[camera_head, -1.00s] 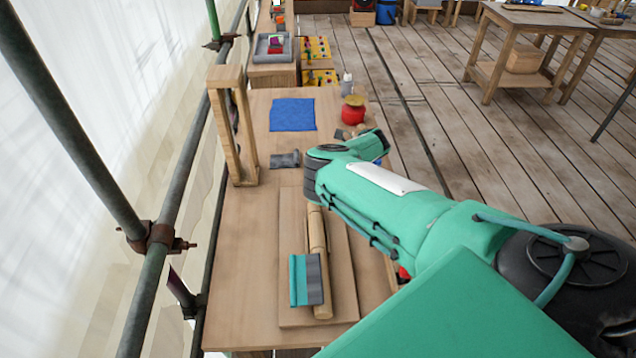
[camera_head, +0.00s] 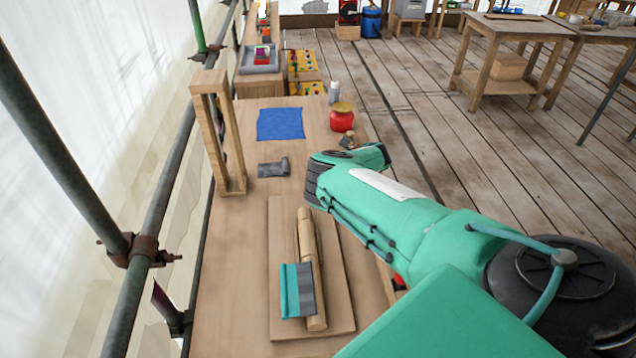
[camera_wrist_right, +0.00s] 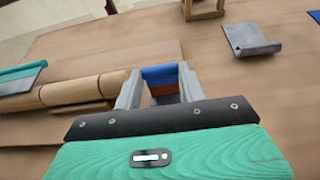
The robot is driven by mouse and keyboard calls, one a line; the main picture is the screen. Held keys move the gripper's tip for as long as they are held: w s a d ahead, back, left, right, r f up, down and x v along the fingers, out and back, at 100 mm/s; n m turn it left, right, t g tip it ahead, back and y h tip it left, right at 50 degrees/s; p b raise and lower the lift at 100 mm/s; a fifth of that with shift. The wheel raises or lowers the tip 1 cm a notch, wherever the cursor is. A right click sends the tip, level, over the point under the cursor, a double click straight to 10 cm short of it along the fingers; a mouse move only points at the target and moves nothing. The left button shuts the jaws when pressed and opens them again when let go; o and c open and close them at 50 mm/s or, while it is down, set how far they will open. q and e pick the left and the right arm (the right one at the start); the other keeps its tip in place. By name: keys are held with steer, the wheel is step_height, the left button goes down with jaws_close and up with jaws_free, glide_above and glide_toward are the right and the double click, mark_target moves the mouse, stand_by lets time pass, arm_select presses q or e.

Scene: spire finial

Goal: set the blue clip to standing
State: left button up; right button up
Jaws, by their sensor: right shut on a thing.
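In the right wrist view a blue clip (camera_wrist_right: 160,74), with an orange-brown band below the blue, sits between the two grey fingers of my right gripper (camera_wrist_right: 158,86). The fingers are shut on it. Its lower part is hidden by the gripper's dark front edge, so I cannot tell its full pose or whether it touches the table. In the head view my right arm comes in from the right over the table, and it hides the gripper and the clip. My left gripper is in neither view.
A teal and grey piece (camera_head: 297,290) lies against a wooden rod (camera_head: 307,236) on a board (camera_head: 338,305). A grey piece (camera_head: 273,169) lies near a wooden frame (camera_head: 235,185). A blue cloth (camera_head: 281,124) and a red jar (camera_head: 342,121) are farther back.

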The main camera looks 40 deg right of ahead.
steer(key=o, duration=1)
steer(key=shift+d, duration=0.1)
steer(key=b+v, duration=0.2)
steer(key=v, duration=1.1)
steer(key=shift+s+d, duration=0.15)
steer(key=shift+d, duration=0.15)
